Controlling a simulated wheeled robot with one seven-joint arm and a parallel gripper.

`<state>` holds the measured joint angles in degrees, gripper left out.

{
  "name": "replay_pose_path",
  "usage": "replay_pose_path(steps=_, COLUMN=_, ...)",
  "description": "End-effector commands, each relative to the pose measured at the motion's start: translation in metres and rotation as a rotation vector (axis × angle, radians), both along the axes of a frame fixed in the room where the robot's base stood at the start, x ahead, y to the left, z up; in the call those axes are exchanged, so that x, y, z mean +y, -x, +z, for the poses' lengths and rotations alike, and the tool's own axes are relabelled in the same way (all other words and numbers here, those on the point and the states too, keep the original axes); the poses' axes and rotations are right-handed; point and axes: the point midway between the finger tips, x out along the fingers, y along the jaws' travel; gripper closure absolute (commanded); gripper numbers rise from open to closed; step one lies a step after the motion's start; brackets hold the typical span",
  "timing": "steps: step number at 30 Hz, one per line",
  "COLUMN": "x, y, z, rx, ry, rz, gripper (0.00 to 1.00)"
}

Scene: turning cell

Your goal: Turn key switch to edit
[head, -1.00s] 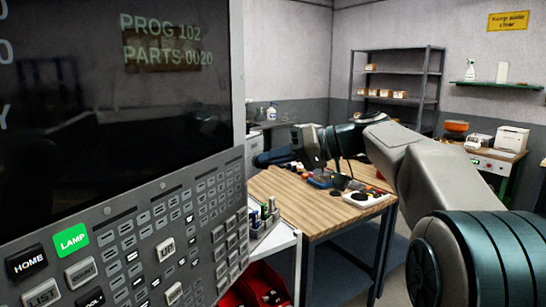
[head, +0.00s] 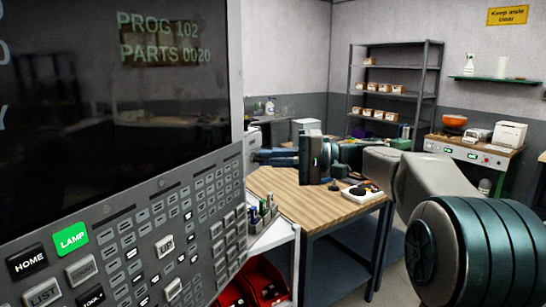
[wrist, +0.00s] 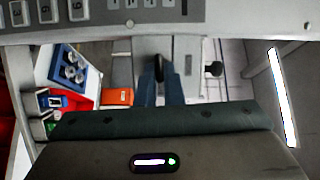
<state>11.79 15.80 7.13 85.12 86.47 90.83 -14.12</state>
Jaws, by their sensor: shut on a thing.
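In the head view, my gripper (head: 275,157) points left, and its blue fingers run toward the right edge of the control panel (head: 120,225), which hides their tips. In the wrist view, the blue fingers of my gripper (wrist: 160,85) are closed on a small black rounded piece (wrist: 158,67) in front of a grey box-like part (wrist: 190,50). The piece may be the key of the key switch, but its markings and position are not readable. A dark knob (wrist: 213,69) stands out at the right of the grey part.
A wooden-topped table (head: 300,205) stands below my gripper, with small parts on it. A tool rack (head: 262,220) and red bins (head: 255,280) are beside the panel. The wrist view shows a blue tray (wrist: 70,70) and an orange box (wrist: 117,96) at left.

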Motion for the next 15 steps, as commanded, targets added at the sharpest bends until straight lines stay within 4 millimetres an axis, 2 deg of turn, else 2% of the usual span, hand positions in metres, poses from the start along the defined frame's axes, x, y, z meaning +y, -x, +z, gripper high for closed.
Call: replay_pose_path(steps=15, x=-0.0008, y=-0.0007, z=-0.001, rx=0.071, ry=-0.035, rz=-0.003, gripper=1.0)
